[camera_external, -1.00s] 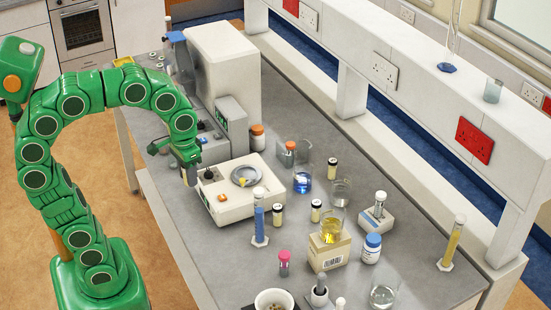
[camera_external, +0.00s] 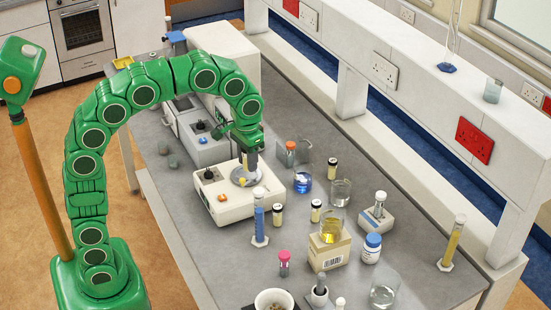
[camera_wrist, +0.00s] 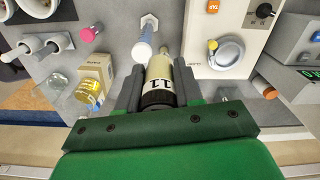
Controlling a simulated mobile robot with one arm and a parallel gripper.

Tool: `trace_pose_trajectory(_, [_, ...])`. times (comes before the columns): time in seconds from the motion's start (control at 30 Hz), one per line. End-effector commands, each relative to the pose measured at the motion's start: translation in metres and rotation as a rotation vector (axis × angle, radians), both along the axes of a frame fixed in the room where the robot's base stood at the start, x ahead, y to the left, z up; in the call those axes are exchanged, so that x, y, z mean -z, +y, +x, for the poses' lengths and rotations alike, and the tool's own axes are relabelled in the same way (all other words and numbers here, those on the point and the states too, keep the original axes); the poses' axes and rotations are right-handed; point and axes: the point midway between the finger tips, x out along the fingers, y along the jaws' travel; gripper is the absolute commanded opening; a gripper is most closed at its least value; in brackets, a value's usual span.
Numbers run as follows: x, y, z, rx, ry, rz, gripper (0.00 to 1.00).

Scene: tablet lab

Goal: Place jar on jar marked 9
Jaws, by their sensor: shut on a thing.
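My gripper (camera_external: 246,150) is shut on a small jar (camera_wrist: 160,76) with a pale body, a dark cap and a label that seems to read 11. In the wrist view the jar lies between the two dark fingers (camera_wrist: 158,92). In the external view the held jar (camera_external: 252,163) hangs over the ring-shaped dish on the white machine. Several similar jars stand on the bench: one at the back (camera_external: 332,168), one in the middle (camera_external: 316,210) and one near the blue cylinder (camera_external: 278,214). Their numbers are too small to read, so I cannot tell which is marked 9.
The white machine (camera_external: 228,212) is under my gripper. Bare bench (camera_external: 215,262) lies in front.

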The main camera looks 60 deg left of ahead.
Motion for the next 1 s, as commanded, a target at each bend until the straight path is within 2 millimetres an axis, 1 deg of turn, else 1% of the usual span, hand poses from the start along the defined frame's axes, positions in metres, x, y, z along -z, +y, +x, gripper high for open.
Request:
trace_pose_trajectory(0.03, [0.003,-0.001,0.009,0.0,0.004,0.0,0.04])
trace_pose_trajectory(0.2, [0.007,-0.005,0.036,-0.002,0.003,-0.001,0.04])
trace_pose_trajectory(0.4, [0.012,-0.007,0.056,-0.004,0.005,-0.001,0.04])
trace_pose_trajectory(0.73, [0.017,-0.01,0.076,-0.005,0.003,-0.002,0.04])
trace_pose_trajectory(0.9, [0.02,-0.011,0.083,-0.005,0.004,-0.002,0.04])
trace_pose_trajectory(1.0, [0.027,-0.011,0.082,-0.005,0.005,-0.002,0.04])
